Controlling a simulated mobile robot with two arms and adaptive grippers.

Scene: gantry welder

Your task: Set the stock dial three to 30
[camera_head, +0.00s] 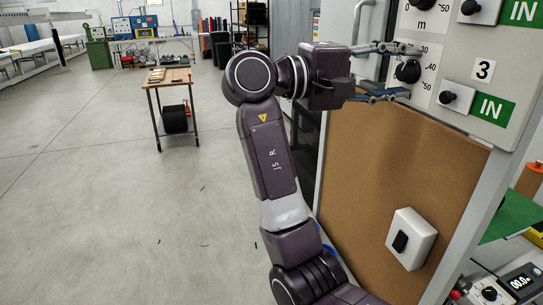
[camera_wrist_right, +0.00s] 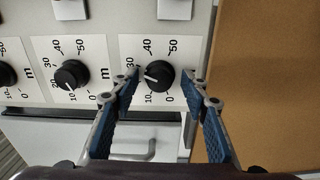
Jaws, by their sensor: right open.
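The dial by the number 3 is a black round knob (camera_head: 407,72) on a white scale plate on the grey panel. It also shows in the right wrist view (camera_wrist_right: 159,75), where its white pointer mark points roughly left, below the 30; the finger covers part of the scale there. My right gripper (camera_head: 409,71) is open, with one finger on each side of this knob. In the wrist view the fingertips (camera_wrist_right: 161,79) flank the knob with visible gaps; I cannot tell how far they are from the panel. My left gripper is out of view.
A number 3 label (camera_head: 483,70) and a small black switch (camera_head: 448,97) by a green IN sign (camera_head: 491,108) are right of the dial. A neighbouring dial (camera_wrist_right: 71,75) is close to the left finger in the wrist view. A brown board (camera_head: 375,190) is below.

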